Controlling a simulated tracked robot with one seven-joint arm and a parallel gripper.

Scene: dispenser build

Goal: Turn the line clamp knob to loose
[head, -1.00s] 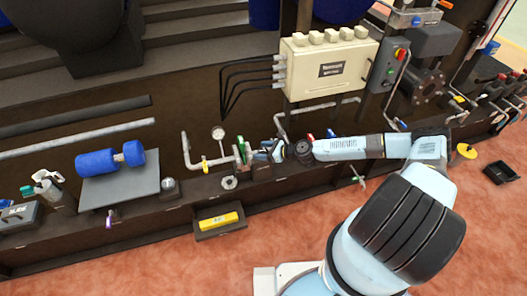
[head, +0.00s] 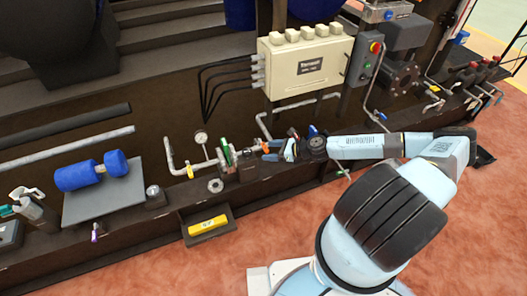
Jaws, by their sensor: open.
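A pipe fitting with a green part (head: 224,147) stands on the dark bench ledge, to the left of my gripper. A small grey metal part sticks out on its right side, on the side facing me; it is too small to tell whether this is the line clamp knob or how it is turned. My gripper (head: 271,151) reaches in from the right, pointing left at the fitting. Its jaws are open, with orange showing at the tips. A gap shows between the tips and the green part, and I see nothing held.
A pressure gauge (head: 201,137) on a bent pipe stands left of the fitting. A cream junction box (head: 308,65) hangs behind and above my arm. A tray with a yellow block (head: 207,225) and a loose metal ring (head: 216,186) are in front.

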